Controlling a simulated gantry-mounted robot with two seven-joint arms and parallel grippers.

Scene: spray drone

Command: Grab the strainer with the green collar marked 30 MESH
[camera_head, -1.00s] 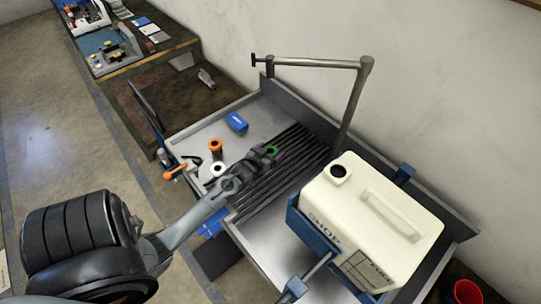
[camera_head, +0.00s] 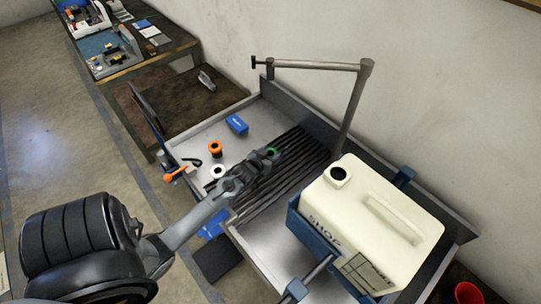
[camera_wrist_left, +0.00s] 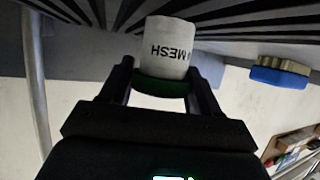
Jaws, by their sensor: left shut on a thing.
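The strainer with the green collar shows in the left wrist view (camera_wrist_left: 167,47) as a white cylinder with black lettering. "MESH" reads upside down and the number is only partly visible. Its green collar (camera_wrist_left: 160,87) sits between the two fingers. My left gripper (camera_wrist_left: 160,88) is shut on the collar. In the head view the left gripper (camera_head: 265,160) is over the dark ribbed rack, and only a bit of green collar (camera_head: 272,152) shows at its tip. The right gripper is not in view.
An orange-collared strainer (camera_head: 215,148) and a white-ringed one (camera_head: 218,171) stand left of the gripper. The dark ribbed rack (camera_head: 300,150) fills the tray's middle. A large cream tank (camera_head: 370,215) and a metal post (camera_head: 352,105) stand to the right.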

